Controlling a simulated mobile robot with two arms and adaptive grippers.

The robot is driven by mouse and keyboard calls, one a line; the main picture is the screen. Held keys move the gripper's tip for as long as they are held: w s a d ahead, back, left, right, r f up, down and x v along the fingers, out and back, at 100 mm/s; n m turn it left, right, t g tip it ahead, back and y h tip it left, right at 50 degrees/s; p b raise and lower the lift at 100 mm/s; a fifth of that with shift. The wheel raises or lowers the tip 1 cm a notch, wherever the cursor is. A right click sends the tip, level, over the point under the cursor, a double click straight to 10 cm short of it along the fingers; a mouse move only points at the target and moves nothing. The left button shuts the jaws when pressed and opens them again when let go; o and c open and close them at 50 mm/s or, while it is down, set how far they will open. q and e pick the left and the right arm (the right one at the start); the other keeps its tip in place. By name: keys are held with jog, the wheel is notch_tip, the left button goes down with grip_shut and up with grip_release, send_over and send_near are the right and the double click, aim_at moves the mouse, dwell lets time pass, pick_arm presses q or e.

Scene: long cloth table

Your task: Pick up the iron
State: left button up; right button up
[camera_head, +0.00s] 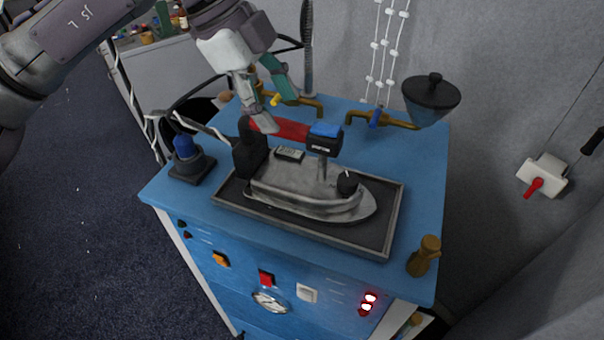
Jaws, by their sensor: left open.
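The iron (305,194) lies on a dark framed rest tray (230,200) on top of a blue cabinet. It has a grey metal body, a red handle (292,130) and a blue button on a black block at the handle's right end. My left gripper (276,108) is open, pointing down just above and behind the left end of the red handle. The near finger overlaps the handle's left end in the picture; I cannot tell if it touches. My right gripper is not in view.
Brass taps (385,119) and a dark funnel-like lid (431,97) stand behind the iron. A blue-topped knob (188,158) stands at the left and a small brass fitting (425,256) at the front right. A wall is close on the right.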

aim_at(291, 122)
pick_arm(q)
jog(key=shift+s+d+f+p, duration=0.15)
jog(key=shift+d+f+p, duration=0.45)
jog(key=shift+f, duration=0.25)
jog(key=p+x, duration=0.1)
jog(key=x, duration=0.2)
jog(key=shift+f, duration=0.25)
jog(key=shift+d+f, duration=0.1)
jog(key=shift+f, duration=0.1)
jog(key=c, duration=1)
grip_shut()
jog(key=shift+w+r, duration=0.15)
jog(key=shift+w, duration=0.05)
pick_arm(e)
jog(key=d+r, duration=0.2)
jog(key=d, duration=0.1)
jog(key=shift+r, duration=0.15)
